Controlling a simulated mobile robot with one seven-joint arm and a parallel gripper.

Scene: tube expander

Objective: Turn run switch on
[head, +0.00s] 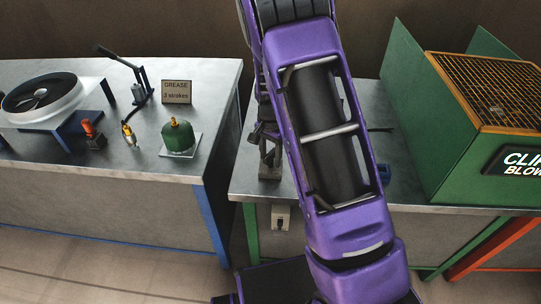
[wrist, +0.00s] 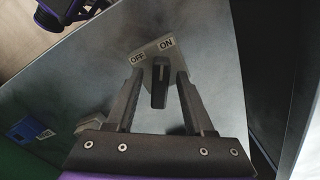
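In the wrist view, a dark upright switch lever (wrist: 160,84) stands on a light plate with an OFF label (wrist: 138,57) on the left and an ON label (wrist: 166,44) on the right. My gripper (wrist: 164,78) is open. Its two dark fingers reach to the plate, one on each side of the lever, with visible gaps, so it holds nothing. Whether either finger touches the plate cannot be told. In the head view my purple arm blocks much of the area, and I cannot make out the switch there.
A metal-topped bench (head: 243,180) carries a green clip blower box (head: 470,130) at right. A separate bench (head: 215,85) at left holds a grease sign (head: 177,92) and a green pot (head: 179,137). A gap separates the benches.

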